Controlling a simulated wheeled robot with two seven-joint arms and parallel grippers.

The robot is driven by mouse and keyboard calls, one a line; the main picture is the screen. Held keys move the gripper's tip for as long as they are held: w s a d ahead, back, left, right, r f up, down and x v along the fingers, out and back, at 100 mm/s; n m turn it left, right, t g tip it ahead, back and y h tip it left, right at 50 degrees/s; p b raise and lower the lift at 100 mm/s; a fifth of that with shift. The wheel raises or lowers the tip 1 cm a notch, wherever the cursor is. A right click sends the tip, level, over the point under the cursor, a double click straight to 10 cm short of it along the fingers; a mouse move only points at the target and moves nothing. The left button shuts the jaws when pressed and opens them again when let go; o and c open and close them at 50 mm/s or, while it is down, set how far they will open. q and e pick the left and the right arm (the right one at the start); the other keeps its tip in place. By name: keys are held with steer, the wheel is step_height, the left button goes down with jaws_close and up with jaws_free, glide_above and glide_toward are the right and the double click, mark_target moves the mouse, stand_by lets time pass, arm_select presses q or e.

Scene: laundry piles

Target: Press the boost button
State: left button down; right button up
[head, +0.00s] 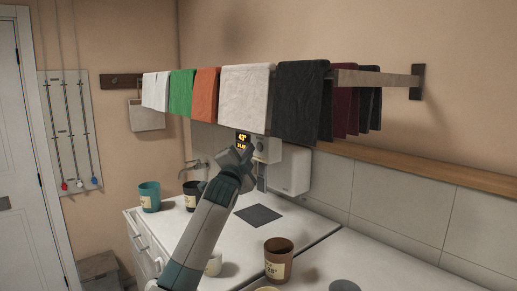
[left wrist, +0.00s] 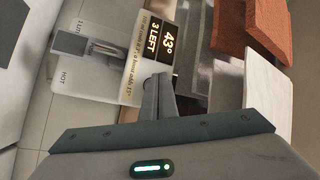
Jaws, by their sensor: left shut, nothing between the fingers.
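A white wall unit (head: 268,150) hangs below the drying rail, with a small dark display reading 43° in yellow. In the left wrist view the display (left wrist: 162,42) reads 43° and 3 LEFT, beside printed text that mentions a boost. My left gripper (head: 243,152) is shut and empty, in front of the unit. In the left wrist view its fingertips (left wrist: 158,82) are at the display's lower edge, over a small dark round part. This may be the boost button, but it is mostly hidden. I cannot tell whether the tips touch it. My right gripper is not in view.
Several cloths hang on the rail (head: 392,79) just above my left gripper. A second white box (head: 289,171) is right of the unit. The counter (head: 313,222) below holds a teal pot (head: 149,196), a black pot (head: 191,195) and a brown pot (head: 278,262).

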arm_select(q)
steer(key=shift+w+d, duration=0.4)
steer(key=shift+d, duration=0.2)
stand_by(0.9)
steer(key=shift+s+a, duration=0.1)
stand_by(0.3)
steer(key=shift+s+a+p, duration=0.3)
steer(key=shift+s+a, duration=0.1)
steer(key=shift+a, duration=0.15)
steer(key=s+a+p, duration=0.1)
steer(key=a, duration=0.1)
steer(key=s+a+p, duration=0.1)
steer(key=s+a, duration=0.1)
stand_by(0.6)
steer(key=shift+f, duration=0.1)
stand_by(0.4)
